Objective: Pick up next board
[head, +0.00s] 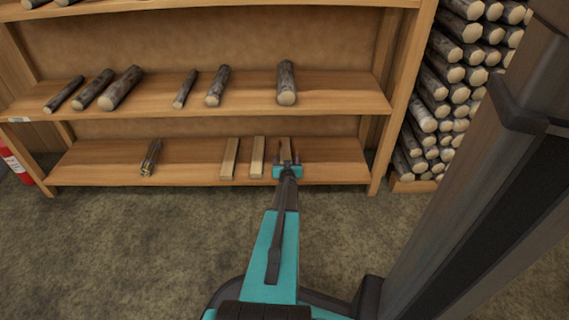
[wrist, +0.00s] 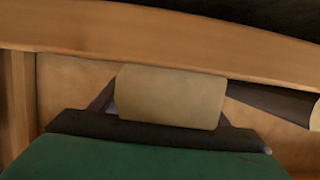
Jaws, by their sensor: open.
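Three pale boards lie side by side on the lower shelf in the head view: a left one (head: 230,158), a middle one (head: 257,156) and a right one (head: 286,147). My gripper (head: 287,160) is at the right board's front end, with its fingers on either side of the board. In the wrist view the board's pale end (wrist: 170,97) fills the space between the open fingers of my gripper (wrist: 168,112). The fingers are partly hidden behind the board end, so I cannot tell whether they touch it.
The wooden lower shelf (head: 190,170) also holds a small bundle of sticks (head: 151,157) at left. The shelf above (head: 330,95) carries several logs (head: 121,88). Stacked firewood (head: 440,90) stands right of the rack, a red extinguisher (head: 15,165) at far left. The floor in front is clear.

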